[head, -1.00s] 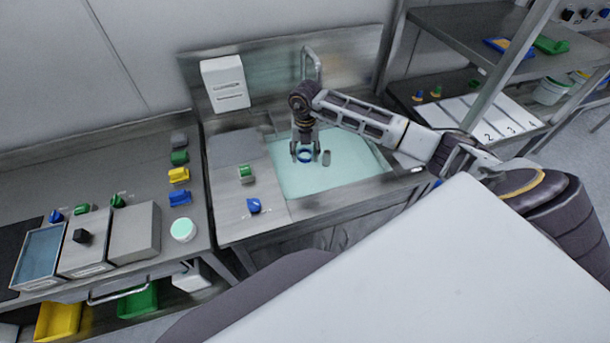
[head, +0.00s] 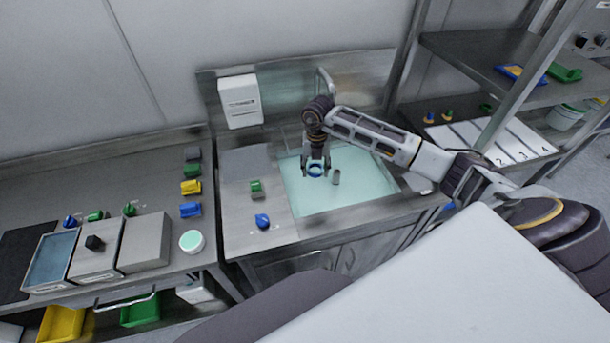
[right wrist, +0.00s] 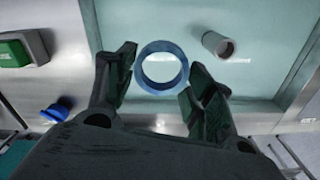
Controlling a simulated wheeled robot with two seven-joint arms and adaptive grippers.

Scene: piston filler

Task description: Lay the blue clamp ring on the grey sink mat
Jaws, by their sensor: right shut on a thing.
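The blue clamp ring (head: 315,171) is between the fingers of my right gripper (head: 315,168), over the pale green sink basin. In the right wrist view, the ring (right wrist: 161,68) sits between the two dark fingertips of my right gripper (right wrist: 158,78), which is shut on it. Its open middle faces that camera. A flat grey square, which looks like the grey sink mat (head: 245,162), lies on the steel top left of the basin; nothing is on it. My left gripper is in neither current view.
A small grey cylinder (head: 336,177) is in the basin, right of the ring. A green-topped part (head: 256,188) and a blue part (head: 262,221) stand on the steel left of the basin. A tap (head: 325,85) rises behind it. The left counter holds bins and coloured parts.

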